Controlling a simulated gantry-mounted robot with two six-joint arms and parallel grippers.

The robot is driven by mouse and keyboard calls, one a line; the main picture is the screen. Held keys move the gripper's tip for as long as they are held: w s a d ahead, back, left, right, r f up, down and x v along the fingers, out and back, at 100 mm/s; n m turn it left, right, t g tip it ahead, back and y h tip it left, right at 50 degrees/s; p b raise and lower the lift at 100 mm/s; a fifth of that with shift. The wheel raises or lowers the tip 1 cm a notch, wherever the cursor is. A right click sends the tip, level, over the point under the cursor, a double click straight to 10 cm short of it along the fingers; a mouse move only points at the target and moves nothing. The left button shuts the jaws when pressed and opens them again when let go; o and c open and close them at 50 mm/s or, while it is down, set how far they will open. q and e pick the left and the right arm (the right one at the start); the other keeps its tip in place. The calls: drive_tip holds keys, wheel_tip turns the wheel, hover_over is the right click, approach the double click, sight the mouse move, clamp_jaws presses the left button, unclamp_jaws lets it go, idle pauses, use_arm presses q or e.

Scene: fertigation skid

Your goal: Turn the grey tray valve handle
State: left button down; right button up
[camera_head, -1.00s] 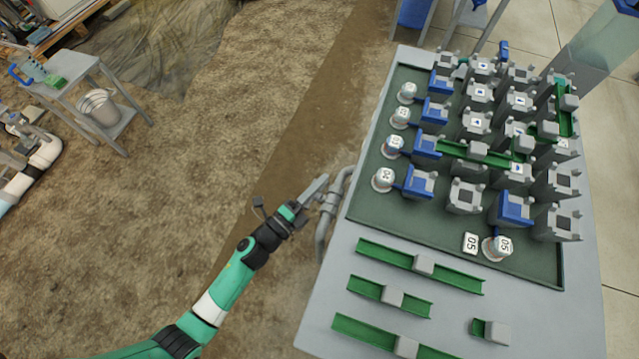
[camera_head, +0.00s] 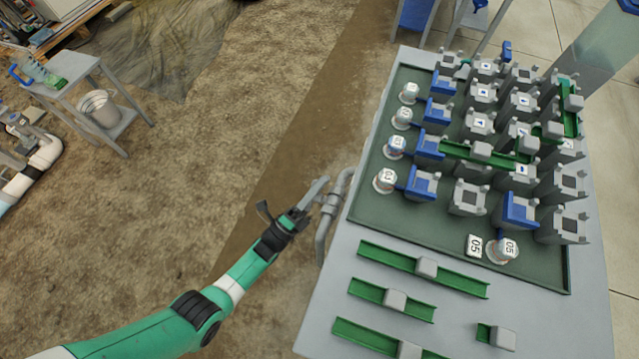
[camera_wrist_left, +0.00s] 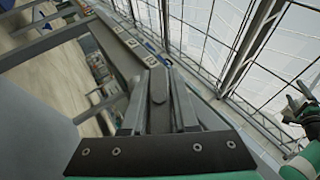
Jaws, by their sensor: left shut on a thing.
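The grey valve handle (camera_head: 313,194) is a flat lever on the grey pipework (camera_head: 335,205) at the left side of the tray table. In the head view my left gripper (camera_head: 298,213) is at the lever's near end. In the left wrist view the handle (camera_wrist_left: 158,88) stands between the two fingers of my left gripper (camera_wrist_left: 158,100), which is shut on it. The fingers partly hide the handle's lower end.
The grey table (camera_head: 330,305) carries a dark green tray (camera_head: 385,215) with several grey and blue blocks and white numbered cups. Green channel pieces (camera_head: 420,268) lie on its near part. Bare soil (camera_head: 210,160) lies open to the left.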

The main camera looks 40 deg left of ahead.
use_arm(q)
drive_tip(key=shift+s+m+h, duration=0.1)
drive_tip(key=shift+m+h, duration=0.2)
drive_tip(key=shift+m, duration=0.1)
idle(0.3)
drive_tip(key=c, duration=0.8)
unclamp_jaws()
drive_tip(key=shift+d, duration=0.1)
drive_tip(key=shift+o, duration=0.2)
